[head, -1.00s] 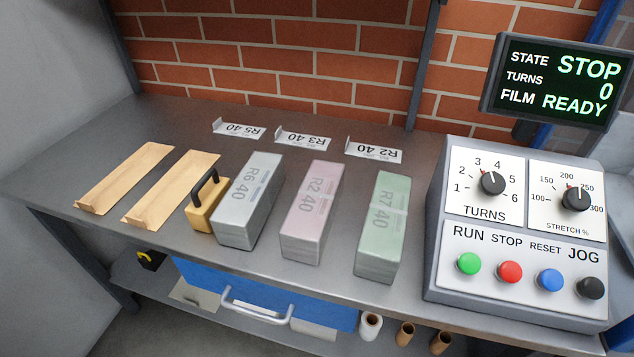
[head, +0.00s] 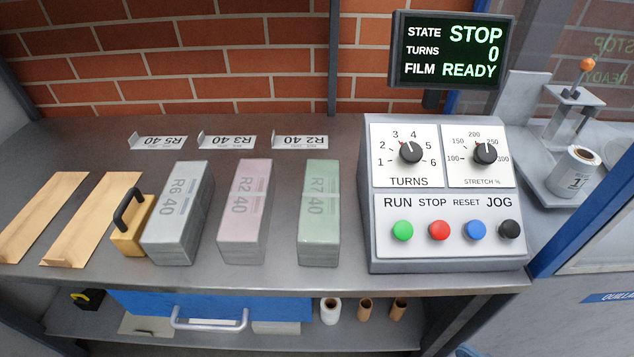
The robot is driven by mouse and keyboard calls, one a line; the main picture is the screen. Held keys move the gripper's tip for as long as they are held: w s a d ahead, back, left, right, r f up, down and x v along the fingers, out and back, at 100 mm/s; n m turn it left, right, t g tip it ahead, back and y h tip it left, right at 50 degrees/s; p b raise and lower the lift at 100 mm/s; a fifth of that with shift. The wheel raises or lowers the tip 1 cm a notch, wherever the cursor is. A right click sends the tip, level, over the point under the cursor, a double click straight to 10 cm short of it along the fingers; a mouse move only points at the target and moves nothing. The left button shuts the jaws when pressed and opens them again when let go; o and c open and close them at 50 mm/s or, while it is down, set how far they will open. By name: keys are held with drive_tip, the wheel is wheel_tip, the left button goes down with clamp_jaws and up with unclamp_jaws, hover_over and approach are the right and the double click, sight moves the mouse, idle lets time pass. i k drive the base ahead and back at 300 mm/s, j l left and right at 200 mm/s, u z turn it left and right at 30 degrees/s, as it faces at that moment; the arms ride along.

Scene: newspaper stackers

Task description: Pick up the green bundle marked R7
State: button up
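The green bundle marked R7 40 (head: 319,225) stands on the steel bench (head: 270,278) in the head view, just left of the control box. Its top label faces up and its front end is toward me. A pink bundle marked R2 40 (head: 243,222) stands to its left, with a gap between them. A grey bundle marked R6 40 (head: 177,225) stands further left. My gripper is not in the head view.
The control box (head: 445,262) stands close to the right of the green bundle. A yellow block with a black handle (head: 130,240) touches or nearly touches the grey bundle. White label cards (head: 300,142) stand behind.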

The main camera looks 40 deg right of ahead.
sight(318, 240)
drive_tip(key=k+l+z, duration=0.1)
drive_tip(key=k+z, duration=0.2)
drive_tip(key=k, duration=0.35)
drive_tip(key=j+z, duration=0.15)
drive_tip(key=z, duration=0.25)
drive_tip(key=j+z, duration=0.15)
drive_tip(key=z, duration=0.2)
drive_tip(key=j+z, duration=0.15)
drive_tip(key=z, duration=0.25)
drive_tip(key=j+z, duration=0.15)
drive_tip(key=z, duration=0.2)
drive_tip(key=k+j, duration=0.1)
drive_tip(key=j, duration=0.25)
drive_tip(key=k+j, duration=0.1)
drive_tip(key=j, duration=0.3)
drive_tip(key=k+j+u, duration=0.1)
drive_tip(key=j, duration=0.25)
drive_tip(key=i+l+z, duration=0.15)
drive_tip(key=k, duration=0.05)
